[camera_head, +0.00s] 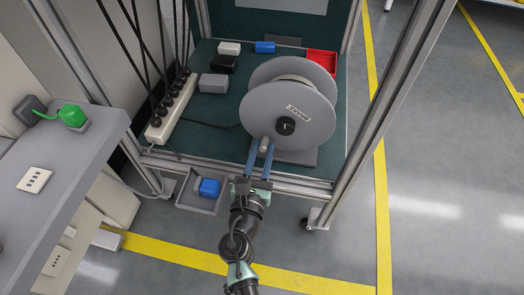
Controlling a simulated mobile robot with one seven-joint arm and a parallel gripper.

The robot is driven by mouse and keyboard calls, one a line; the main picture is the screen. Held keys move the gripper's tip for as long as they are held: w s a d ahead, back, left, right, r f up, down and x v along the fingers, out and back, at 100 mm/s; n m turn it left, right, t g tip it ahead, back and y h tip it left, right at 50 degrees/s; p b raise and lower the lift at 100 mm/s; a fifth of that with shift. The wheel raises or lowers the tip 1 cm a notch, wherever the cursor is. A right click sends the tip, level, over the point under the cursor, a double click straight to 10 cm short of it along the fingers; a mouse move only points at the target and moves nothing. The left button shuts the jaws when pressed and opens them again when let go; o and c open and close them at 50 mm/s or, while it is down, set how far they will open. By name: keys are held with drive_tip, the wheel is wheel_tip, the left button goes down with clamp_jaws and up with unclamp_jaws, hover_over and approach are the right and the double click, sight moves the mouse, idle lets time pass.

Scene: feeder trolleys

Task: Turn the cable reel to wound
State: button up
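The grey cable reel (271,104) stands upright on the green trolley shelf, right of the middle, with a printed label and a black hub on its near face. A small light crank knob (265,143) sticks out low on that face. My gripper (260,158) reaches up from the bottom with its two blue fingers on either side of the knob. A gap seems to show between the fingers below the knob. Whether they touch the knob I cannot tell.
A white power strip (172,108) with black plugs and cables lies left on the shelf. A red tray (322,61) and small boxes stand behind. Metal posts (387,105) flank the reel.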

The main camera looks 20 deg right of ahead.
clamp_jaws()
idle(1.0)
